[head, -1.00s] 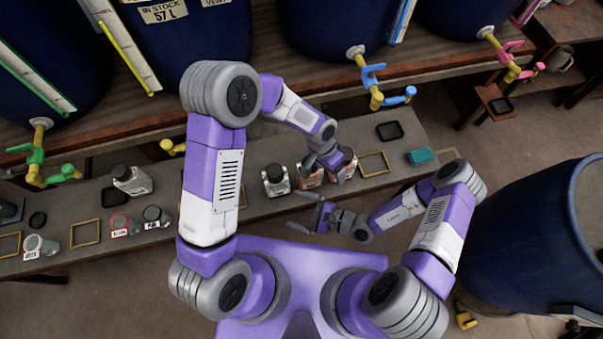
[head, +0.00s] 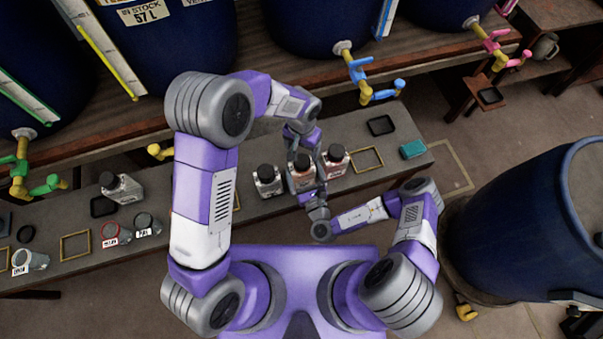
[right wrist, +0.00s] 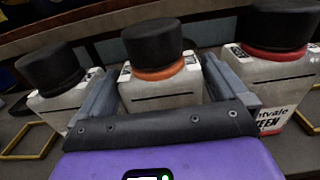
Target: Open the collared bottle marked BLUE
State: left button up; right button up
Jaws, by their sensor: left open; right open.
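Three clear, square bottles with black caps stand in a row on the low bench: a left bottle (head: 268,184), a middle bottle (head: 303,180) and a right bottle (head: 335,164). In the right wrist view the middle bottle (right wrist: 160,92) has an orange collar; the right bottle (right wrist: 275,92) has a red collar and a label ending "EEN". No label reading BLUE is legible. My right gripper (right wrist: 163,88) is open, its fingers on either side of the middle bottle; contact is unclear. My left gripper (head: 302,148) is open at the middle bottle's far side, its fingertips partly hidden.
Neighbouring bottles stand close on both sides of my right fingers. A yellow frame (head: 367,160), a black tray (head: 381,126) and a teal block (head: 413,149) lie to the right. Several jars and frames are at left. Vats with taps, including a blue tap (head: 365,80), stand behind.

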jog(key=shift+x, duration=1.15)
jog(key=c, duration=0.9)
jog(key=o, duration=0.9)
jog(key=shift+s, duration=0.1)
